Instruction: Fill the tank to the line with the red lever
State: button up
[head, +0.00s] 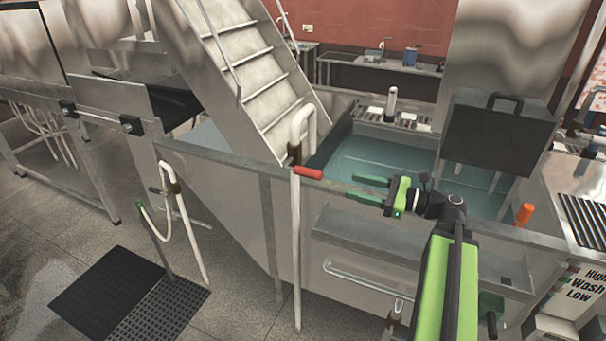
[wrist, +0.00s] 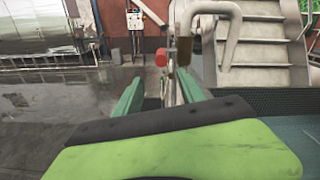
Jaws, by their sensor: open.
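The red lever (head: 308,173) sticks out to the right from a white pipe (head: 296,240) at the tank's front rim. Its red end also shows in the wrist view (wrist: 161,58), just beyond and between my fingers. The steel tank (head: 375,225) holds blue-green water (head: 385,160); I cannot make out a fill line. My gripper (head: 356,187) is open and empty, pointing left over the tank's front edge, a short way right of the lever. In the wrist view my green fingers (wrist: 160,95) stand apart, with nothing clearly between them.
Metal stairs (head: 250,70) rise behind the pipe on the left. A dark box (head: 497,135) stands over the tank's right side. An orange handle (head: 524,213) sits right of my arm. A second white pipe with a hose (head: 190,235) stands left, near black floor mats (head: 130,295).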

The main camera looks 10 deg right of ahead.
aim_at(301, 171)
jog(key=x, duration=1.1)
jog(key=r+x, duration=0.1)
jog(key=x, duration=0.5)
jog(key=shift+w, duration=0.15)
jog(key=shift+f, duration=0.1)
grip_shut()
dwell(0.6)
